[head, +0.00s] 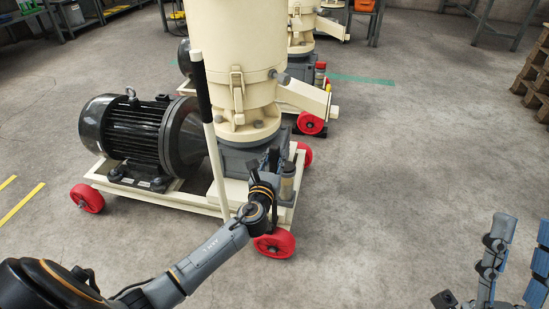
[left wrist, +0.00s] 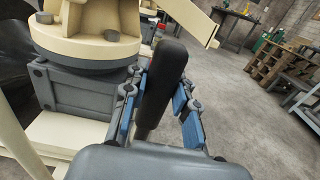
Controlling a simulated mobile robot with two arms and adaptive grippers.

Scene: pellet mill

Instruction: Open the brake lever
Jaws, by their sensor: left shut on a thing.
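The brake lever (left wrist: 163,82) shows in the left wrist view as a thick black handle with a rounded end, standing tilted between my finger pads. My left gripper (left wrist: 155,100) is shut on this handle, with blue pads on both sides. In the head view my left gripper (head: 271,165) is at the front right corner of the pellet mill's cart, above a red wheel (head: 274,243). The gripper and arm mostly hide the lever and its lower mount there. My right gripper (head: 517,260) is at the lower right, with its fingers apart and empty.
The cream mill body (head: 232,60) and black motor (head: 130,130) stand on the cream wheeled frame (head: 160,199). A cream pole with a black grip (head: 201,85) rises left of my left gripper. Wooden pallets (head: 538,80) stand far right.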

